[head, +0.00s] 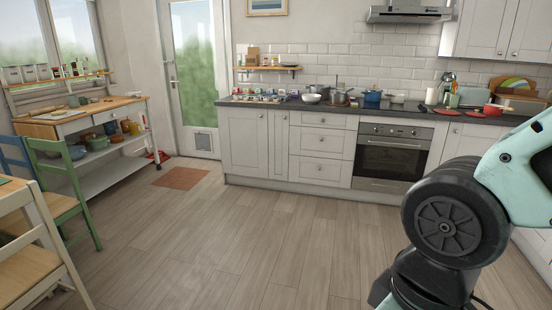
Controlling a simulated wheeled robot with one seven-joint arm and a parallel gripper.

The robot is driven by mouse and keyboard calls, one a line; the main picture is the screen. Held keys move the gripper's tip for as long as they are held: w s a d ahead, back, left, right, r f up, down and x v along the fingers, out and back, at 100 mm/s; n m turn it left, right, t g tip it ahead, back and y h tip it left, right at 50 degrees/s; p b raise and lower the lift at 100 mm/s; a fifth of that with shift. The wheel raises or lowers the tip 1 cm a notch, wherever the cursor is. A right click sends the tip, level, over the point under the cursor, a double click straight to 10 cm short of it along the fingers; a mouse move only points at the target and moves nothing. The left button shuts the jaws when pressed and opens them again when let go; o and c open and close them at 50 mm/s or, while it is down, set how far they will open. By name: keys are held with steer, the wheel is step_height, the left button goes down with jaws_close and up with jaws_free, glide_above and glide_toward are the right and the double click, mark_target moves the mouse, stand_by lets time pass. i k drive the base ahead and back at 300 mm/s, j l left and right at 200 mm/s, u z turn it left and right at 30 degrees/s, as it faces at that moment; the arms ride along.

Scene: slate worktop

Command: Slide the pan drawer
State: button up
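A stack of white drawers (322,143) with small handles stands under the slate worktop (275,102), left of the oven (390,157). The drawers look shut, their fronts flush with the cupboards beside them. The lowest front (320,172) is among the deeper ones. I cannot tell which of these is the pan drawer. My arm fills the lower right of the head view, with a black joint and a pale green link. My gripper is out of the frame.
The wooden floor (230,240) between me and the cupboards is clear. A wooden kitchen trolley (85,117) stands at the left, with green and wooden chairs (62,190) before it. A blue pot (372,96) and other cookware stand on the worktop.

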mark_target(327, 143)
steer(key=i+u, duration=0.35)
steer(key=i, duration=2.45)
steer(key=i+j+z, duration=0.1)
steer(key=i, duration=0.55)
steer(key=i+j+z, duration=0.1)
steer(key=i, duration=0.55)
steer(key=i+j+z, duration=0.2)
steer(key=i+z, duration=0.2)
steer(key=i, duration=0.15)
steer(key=i+j+z, duration=0.35)
steer(key=i, duration=0.15)
